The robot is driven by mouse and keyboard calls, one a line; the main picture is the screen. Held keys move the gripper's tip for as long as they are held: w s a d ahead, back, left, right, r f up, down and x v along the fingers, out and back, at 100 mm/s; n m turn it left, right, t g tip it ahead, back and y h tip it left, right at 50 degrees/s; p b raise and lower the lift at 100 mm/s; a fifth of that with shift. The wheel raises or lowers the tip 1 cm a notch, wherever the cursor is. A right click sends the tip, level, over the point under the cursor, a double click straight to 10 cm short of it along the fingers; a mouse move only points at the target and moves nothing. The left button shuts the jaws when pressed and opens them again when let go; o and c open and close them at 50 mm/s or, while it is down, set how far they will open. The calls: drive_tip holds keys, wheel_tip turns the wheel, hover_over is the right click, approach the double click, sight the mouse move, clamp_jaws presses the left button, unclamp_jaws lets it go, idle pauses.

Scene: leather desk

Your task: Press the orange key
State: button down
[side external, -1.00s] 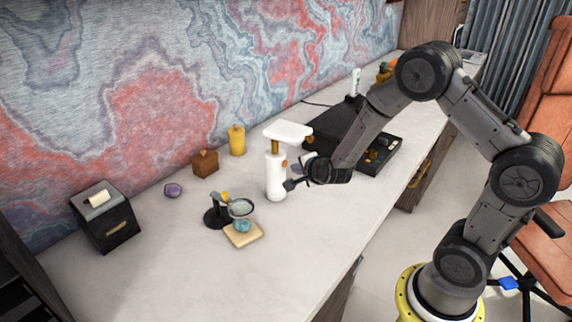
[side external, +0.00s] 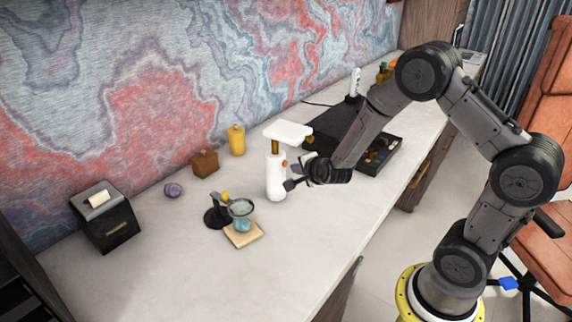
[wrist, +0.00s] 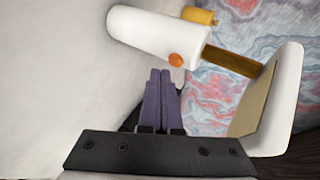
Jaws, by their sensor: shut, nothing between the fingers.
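The orange key (side external: 285,163) is a small round button on the side of a white upright cylinder (side external: 275,182). A brown neck and a flat white top (side external: 288,133) rise above the cylinder. In the wrist view the orange key (wrist: 175,60) shows unobstructed, just beyond the fingertips. My gripper (side external: 289,184) is shut and empty, its tips close beside the cylinder and a little lower than the key in the side view. In the wrist view my gripper's purple fingers (wrist: 160,72) lie together, pointing toward the cylinder. I cannot tell whether they touch it.
A black tray with small items (side external: 380,155) lies behind my gripper. A magnifier stand (side external: 217,214) and a wooden pad (side external: 244,236) stand in front left of the cylinder. A yellow bottle (side external: 237,140) and brown box (side external: 205,163) stand near the wall. The desk's front is clear.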

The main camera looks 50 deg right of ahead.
drive_tip(key=shift+w, duration=0.15)
drive_tip(key=shift+w, duration=0.3)
drive_tip(key=shift+w+a, duration=0.15)
drive_tip(key=shift+w, duration=0.45)
idle(1.0)
drive_tip(key=shift+s, duration=0.15)
idle(0.5)
drive_tip(key=shift+s, duration=0.9)
drive_tip(key=shift+s, duration=0.1)
drive_tip(key=shift+s+d, duration=0.2)
drive_tip(key=shift+s, duration=1)
drive_tip(key=shift+s+d, duration=0.2)
drive_tip(key=shift+s, duration=1)
